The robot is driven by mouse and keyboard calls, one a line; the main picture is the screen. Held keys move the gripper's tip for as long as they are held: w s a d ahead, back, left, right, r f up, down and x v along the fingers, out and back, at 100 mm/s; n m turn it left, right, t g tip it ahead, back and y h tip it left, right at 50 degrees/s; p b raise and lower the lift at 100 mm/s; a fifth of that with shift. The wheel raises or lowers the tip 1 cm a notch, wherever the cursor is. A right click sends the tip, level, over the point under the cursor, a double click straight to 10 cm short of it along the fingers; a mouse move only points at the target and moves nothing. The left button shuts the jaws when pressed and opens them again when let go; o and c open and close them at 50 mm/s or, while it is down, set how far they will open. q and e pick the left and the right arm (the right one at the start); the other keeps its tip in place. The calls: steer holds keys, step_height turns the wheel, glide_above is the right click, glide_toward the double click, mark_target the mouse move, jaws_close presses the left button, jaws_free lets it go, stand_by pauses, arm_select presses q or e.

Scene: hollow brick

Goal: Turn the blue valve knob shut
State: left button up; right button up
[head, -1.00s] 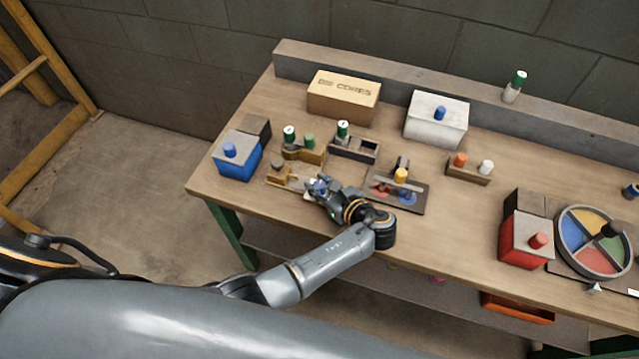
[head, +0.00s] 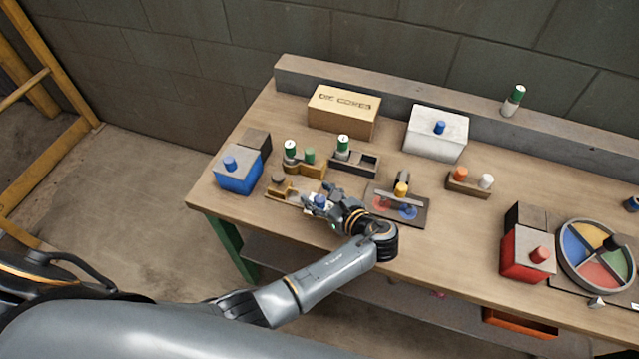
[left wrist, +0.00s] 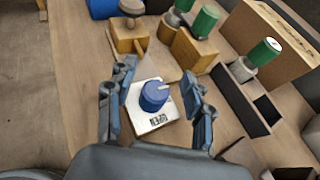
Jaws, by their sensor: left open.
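The blue valve knob (head: 320,201) sits on a small white block on the bench. In the left wrist view the knob (left wrist: 154,96) is upright, with a small pale pointer on its upper right side, on a white labelled block (left wrist: 146,121). My left gripper (head: 328,205) is at the knob, coming from the right in the head view. In the left wrist view its two fingers are spread wide, one to each side of the knob, with gaps visible between fingers and knob. My right gripper is not in view.
Close to the knob stand a wooden piece with a brown knob (head: 278,181), a wooden holder with green-topped cylinders (head: 305,169) and a dark tray (head: 353,164). A plate with red and blue patches (head: 384,213) lies right. Blue (head: 236,182) and white (head: 436,138) boxes stand farther off.

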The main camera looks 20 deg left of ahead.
mark_target(320, 199)
arm_select(q)
step_height(320, 199, up, 9)
steer(key=shift+f, duration=0.2)
stand_by(0.5)
